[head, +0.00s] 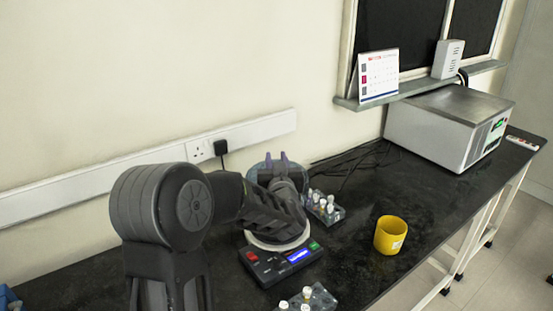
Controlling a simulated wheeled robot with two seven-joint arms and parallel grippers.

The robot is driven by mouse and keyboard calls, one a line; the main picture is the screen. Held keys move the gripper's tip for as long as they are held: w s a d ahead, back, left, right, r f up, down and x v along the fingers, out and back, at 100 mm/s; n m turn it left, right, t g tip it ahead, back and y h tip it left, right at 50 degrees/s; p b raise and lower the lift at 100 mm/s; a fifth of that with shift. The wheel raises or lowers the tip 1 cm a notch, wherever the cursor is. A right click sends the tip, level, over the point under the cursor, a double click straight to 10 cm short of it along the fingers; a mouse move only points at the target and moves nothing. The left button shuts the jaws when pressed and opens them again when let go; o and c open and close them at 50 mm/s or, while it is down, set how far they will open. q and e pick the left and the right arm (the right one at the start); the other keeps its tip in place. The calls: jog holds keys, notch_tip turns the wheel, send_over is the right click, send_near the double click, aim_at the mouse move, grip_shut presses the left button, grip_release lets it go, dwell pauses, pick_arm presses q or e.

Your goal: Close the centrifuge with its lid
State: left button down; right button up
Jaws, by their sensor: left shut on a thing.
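The centrifuge (270,272) stands on the black bench, with a red button, a blue display and a green button on its front panel. Its pale round rim (262,245) shows partly from under my left arm. The lid (256,176), a clear bluish disc, stands raised at the back of the centrifuge. My left gripper (278,160), with purple fingertips, reaches over the centrifuge to the lid and is shut on it. The exact contact is small and partly covered by my gripper. My left arm hides most of the bowl. My right gripper is not in view.
A rack with tubes (326,208) stands close to the right of the centrifuge, and another rack (308,299) is in front. A yellow cup (390,235) stands farther right. A large grey instrument (440,125) is at the back right. Bench between cup and instrument is mostly clear.

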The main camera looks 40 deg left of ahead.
pick_arm(q)
jog(key=shift+f+b, duration=0.65)
jog(key=shift+f, duration=0.6)
dwell(0.8)
jog(key=shift+f+b, duration=0.4)
jog(key=shift+b, duration=0.3)
jog(key=shift+f, duration=0.25)
dwell(0.4)
jog(key=shift+f+b, duration=2.95)
jog(key=shift+f, duration=0.05)
jog(key=shift+f, duration=0.2)
jog(key=c, duration=1.1)
grip_release()
jog(key=shift+o, duration=0.3)
